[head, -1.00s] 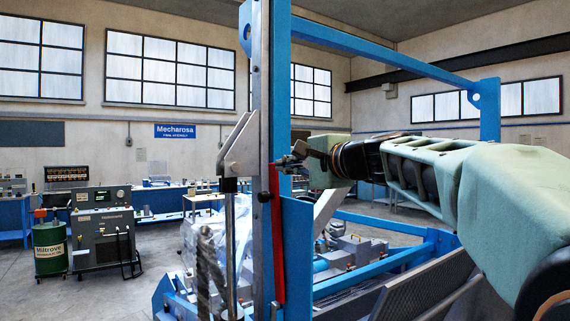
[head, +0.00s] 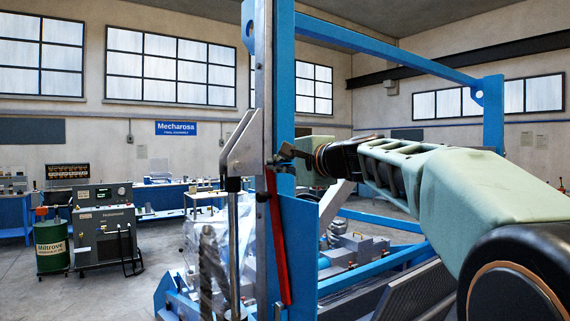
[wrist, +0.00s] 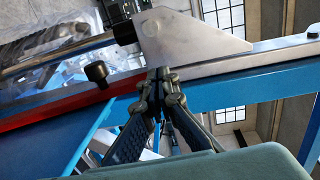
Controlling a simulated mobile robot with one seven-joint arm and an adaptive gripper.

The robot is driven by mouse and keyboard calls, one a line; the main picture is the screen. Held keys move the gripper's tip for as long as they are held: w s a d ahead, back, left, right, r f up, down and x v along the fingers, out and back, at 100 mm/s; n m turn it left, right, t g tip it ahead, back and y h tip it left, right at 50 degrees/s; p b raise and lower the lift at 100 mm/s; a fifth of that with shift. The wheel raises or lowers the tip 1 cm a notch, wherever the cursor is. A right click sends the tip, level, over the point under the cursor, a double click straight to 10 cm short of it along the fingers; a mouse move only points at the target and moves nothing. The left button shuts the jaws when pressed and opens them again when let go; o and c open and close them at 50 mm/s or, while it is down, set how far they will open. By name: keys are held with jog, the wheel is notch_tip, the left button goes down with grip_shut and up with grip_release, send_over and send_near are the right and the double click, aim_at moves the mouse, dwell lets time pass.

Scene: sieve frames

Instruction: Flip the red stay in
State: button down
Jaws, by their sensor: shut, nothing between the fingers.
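The red stay (head: 278,238) is a long narrow bar running down the blue post in the head view, close to upright with its lower end slightly to the right. In the wrist view it shows as a red strip (wrist: 58,118) at the left. My gripper (head: 274,161) is at the post near the stay's upper end. In the wrist view my fingertips (wrist: 161,76) are together and empty, just below a grey metal plate. Whether they touch the stay or the rail is unclear. A black knob (wrist: 97,73) sticks out beside the stay.
The blue post (head: 282,80) and the top beam (head: 390,46) form a tall frame around my arm. The grey angled plate (head: 240,150) sits on a rod left of the post. A dark mesh panel (head: 415,292) is below my arm. Open floor lies at left.

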jog(key=x, duration=0.6)
jog(key=shift+f, duration=0.25)
